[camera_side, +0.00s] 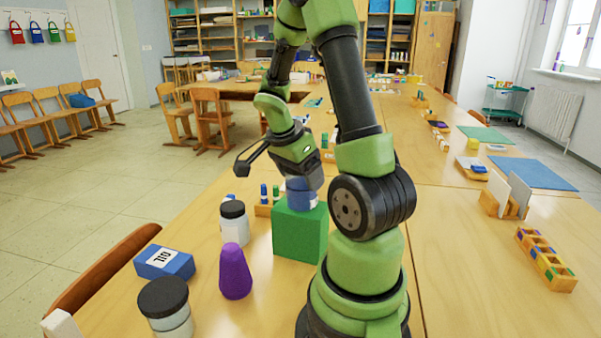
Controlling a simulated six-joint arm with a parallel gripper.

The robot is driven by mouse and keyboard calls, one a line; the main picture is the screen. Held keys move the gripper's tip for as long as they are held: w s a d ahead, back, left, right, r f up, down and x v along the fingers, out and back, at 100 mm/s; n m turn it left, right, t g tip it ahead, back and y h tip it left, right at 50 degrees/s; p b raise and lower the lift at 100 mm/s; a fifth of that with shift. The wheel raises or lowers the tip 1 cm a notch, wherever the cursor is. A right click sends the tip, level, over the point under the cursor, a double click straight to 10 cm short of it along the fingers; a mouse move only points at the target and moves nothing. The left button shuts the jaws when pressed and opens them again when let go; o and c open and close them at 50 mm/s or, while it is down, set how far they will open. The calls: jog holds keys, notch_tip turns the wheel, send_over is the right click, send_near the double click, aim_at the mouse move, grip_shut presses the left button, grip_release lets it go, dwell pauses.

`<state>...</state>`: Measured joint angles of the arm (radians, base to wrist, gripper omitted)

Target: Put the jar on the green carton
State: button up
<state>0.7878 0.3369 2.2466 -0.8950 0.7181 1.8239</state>
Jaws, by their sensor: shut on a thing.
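The green carton (300,234) is a plain green box standing on the wooden table, left of my arm's base. A blue jar (303,197) is upright directly over the carton's top, and its bottom looks in contact with it or very close. My gripper (302,184) points down at the jar from above and is shut on it. The fingers are partly hidden, and the carton's right side is cut off by my arm.
A white jar with a dark lid (234,224), a purple cone (235,272), a blue box (165,262) and a larger dark-lidded jar (166,306) stand left of the carton. A wooden holder with pegs (265,209) is behind it.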

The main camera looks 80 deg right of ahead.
jog(key=shift+f, duration=0.1)
jog(key=o, duration=1)
jog(key=shift+w+r, duration=0.1)
jog(key=shift+r, duration=0.3)
jog(key=v, duration=1.1)
jog(key=a+r+n+t+y, duration=0.1)
jog(key=a+n+t+y, duration=0.1)
jog(key=a+n, duration=0.5)
jog(key=a+r+n+t+y, duration=0.1)
jog(key=a+n+t, duration=0.3)
jog(key=a+n, duration=0.3)
jog(key=s+a+r+n+t+y, duration=0.1)
jog(key=a+n+t+y, duration=0.1)
jog(key=a+n, duration=0.5)
jog(key=shift+s+a+t+y, duration=0.15)
jog(key=shift+t+y, duration=0.15)
jog(key=shift+t, duration=0.6)
